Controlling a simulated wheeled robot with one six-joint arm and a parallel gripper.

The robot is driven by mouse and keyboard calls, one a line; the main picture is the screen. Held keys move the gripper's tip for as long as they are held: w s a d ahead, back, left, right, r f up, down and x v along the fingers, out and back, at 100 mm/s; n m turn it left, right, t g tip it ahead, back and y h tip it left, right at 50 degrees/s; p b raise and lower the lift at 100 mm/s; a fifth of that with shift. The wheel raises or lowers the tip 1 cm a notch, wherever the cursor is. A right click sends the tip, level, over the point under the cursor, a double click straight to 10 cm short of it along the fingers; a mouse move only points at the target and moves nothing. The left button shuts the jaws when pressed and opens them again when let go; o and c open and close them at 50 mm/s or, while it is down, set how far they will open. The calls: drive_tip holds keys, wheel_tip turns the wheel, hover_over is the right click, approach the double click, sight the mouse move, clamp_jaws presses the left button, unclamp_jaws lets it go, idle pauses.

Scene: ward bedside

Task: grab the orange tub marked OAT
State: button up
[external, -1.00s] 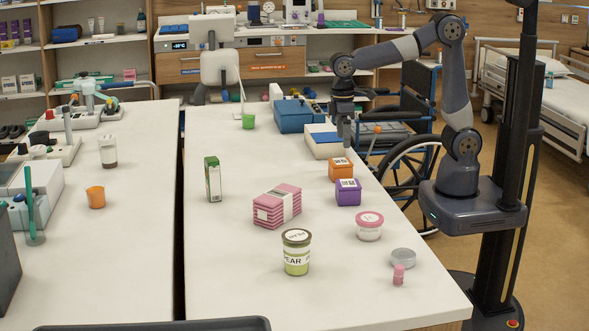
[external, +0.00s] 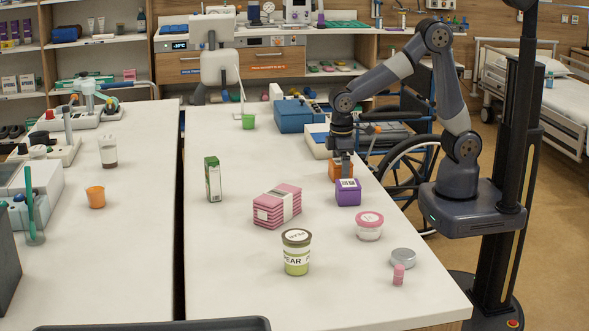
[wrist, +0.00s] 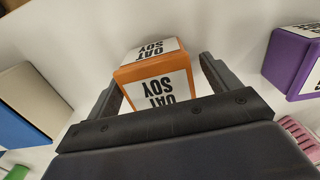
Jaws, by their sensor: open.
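The orange tub (external: 336,174) is a small box-shaped container on the right part of the white table. In the wrist view the orange tub (wrist: 154,75) shows white labels reading OAT SOY on its top and side. My gripper (external: 342,168) is right over and in front of it in the external view, hiding part of it. In the wrist view my gripper (wrist: 162,84) is open, with one finger on each side of the tub. I cannot tell whether either finger touches it.
A purple box (external: 348,192) stands close beside the tub, and also shows right in the wrist view (wrist: 292,62). A blue-and-white box (external: 317,142) is behind. Pink packs (external: 277,206), a pear jar (external: 296,252) and a pink-lidded jar (external: 369,226) stand nearer the camera.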

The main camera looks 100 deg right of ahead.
drive_tip(key=shift+f, duration=0.2)
drive_tip(key=shift+c, duration=0.5)
drive_tip(key=c, duration=1.1)
